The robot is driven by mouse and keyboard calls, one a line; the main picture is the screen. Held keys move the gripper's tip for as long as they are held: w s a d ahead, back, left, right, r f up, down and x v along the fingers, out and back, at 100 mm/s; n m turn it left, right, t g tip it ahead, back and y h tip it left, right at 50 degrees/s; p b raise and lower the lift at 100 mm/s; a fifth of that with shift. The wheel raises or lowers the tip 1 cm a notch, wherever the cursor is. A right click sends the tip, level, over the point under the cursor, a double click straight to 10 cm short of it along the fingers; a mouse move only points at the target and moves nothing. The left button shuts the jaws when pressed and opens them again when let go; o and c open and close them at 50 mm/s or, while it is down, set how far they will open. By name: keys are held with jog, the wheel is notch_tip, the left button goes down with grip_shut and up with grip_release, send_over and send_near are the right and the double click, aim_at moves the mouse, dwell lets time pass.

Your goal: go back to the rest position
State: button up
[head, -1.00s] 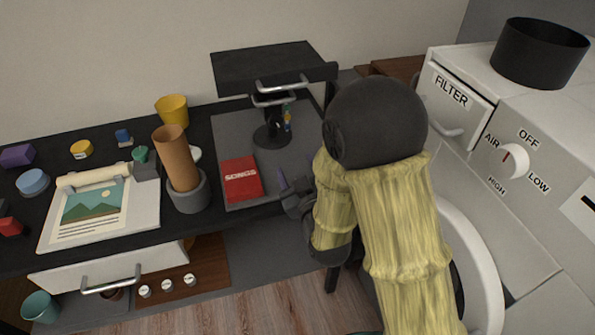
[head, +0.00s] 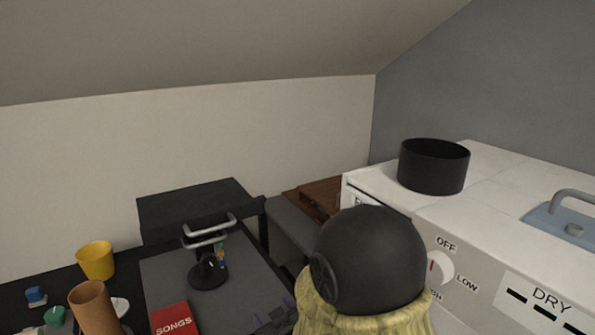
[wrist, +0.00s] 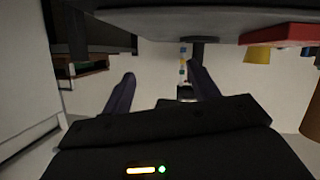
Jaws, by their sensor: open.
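My gripper (wrist: 158,88) shows in the wrist view with its two dark fingers spread apart and nothing between them. In the head view my gripper (head: 272,318) is a small dark shape at the lower edge, mostly cut off and partly hidden by my own arm. It is close to the right side of the grey desk mat (head: 165,265), near the red SONGS book (head: 172,319). I cannot tell whether it touches the mat.
A yellow cup (head: 96,260) and a brown tube (head: 93,308) stand left. A white appliance (head: 490,240) with a black pot (head: 433,167) is at right. A black raised shelf (head: 190,207) is behind.

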jog(key=s+d+f+m+g+h, duration=0.1)
jog(key=s+d+m+g+h, duration=0.1)
jog(key=d, duration=0.4)
jog(key=s+d+f+m+g+h, duration=0.1)
jog(key=s+d+m+g+h, duration=0.15)
jog(key=d, duration=0.35)
jog(key=s+d+r+m+g, duration=0.1)
jog(key=s+d+m+g, duration=0.2)
jog(key=s+d+g, duration=0.5)
notch_tip(320, 180, up, 20)
jog(key=s+t+p, duration=0.2)
jog(key=p, duration=1.8)
jog(key=shift+s+d+h, duration=0.2)
jog(key=shift+d+h, duration=0.25)
jog(key=shift+f, duration=0.15)
